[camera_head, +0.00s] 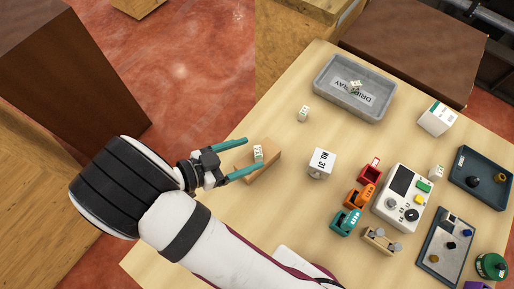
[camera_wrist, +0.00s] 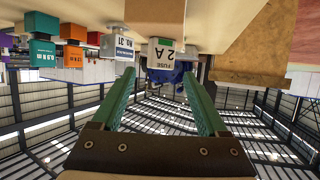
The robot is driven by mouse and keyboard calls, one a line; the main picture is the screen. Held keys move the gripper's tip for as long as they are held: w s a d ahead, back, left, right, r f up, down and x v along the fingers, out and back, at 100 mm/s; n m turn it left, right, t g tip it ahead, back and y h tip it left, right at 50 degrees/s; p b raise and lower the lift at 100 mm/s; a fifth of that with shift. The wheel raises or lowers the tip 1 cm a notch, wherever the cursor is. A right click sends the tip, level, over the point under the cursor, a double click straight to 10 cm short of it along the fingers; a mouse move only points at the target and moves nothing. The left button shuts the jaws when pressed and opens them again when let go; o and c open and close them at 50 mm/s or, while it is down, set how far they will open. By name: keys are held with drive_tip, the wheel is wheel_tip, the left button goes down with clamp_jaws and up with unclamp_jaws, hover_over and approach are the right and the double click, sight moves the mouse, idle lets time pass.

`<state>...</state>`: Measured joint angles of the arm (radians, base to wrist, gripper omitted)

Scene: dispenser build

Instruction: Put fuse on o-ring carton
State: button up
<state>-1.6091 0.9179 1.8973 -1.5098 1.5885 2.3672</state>
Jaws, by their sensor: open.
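In the wrist view a block labelled FUSE 2 A (camera_wrist: 166,53) shows in line with the gap between my fingers.
Similar small blocks stand near the grey drip tray (camera_head: 330,92) and inside it. The table between wooden block and drip tray is mostly clear.

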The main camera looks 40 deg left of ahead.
drive_tip(key=v, duration=0.8)
drive_tip(key=w+d+r+m+g+h, duration=0.1)
drive_tip(key=w+d+r+g, duration=0.25)
drive_tip(key=d, duration=0.25)
drive_tip(key=w+d+r+g+h, duration=0.1)
drive_tip(key=w+d+r+g, duration=0.1)
drive_tip(key=d+g, duration=0.3)
drive_tip(key=w+d+r+m+g, duration=0.1)
drive_tip(key=w+d+r+g, duration=0.2)
drive_tip(key=d, duration=0.5)
drive_tip(key=s+d+r+n+g+y, duration=0.1)
drive_tip(key=s+d+r+y, duration=0.1)
drive_tip(key=s+d+y, duration=0.4)
drive_tip(key=d+y, duration=0.3)
drive_tip(key=shift+s+d+r, duration=0.3)
drive_tip(key=shift+d+r, duration=0.05)
drive_tip(key=shift+d, duration=0.05)
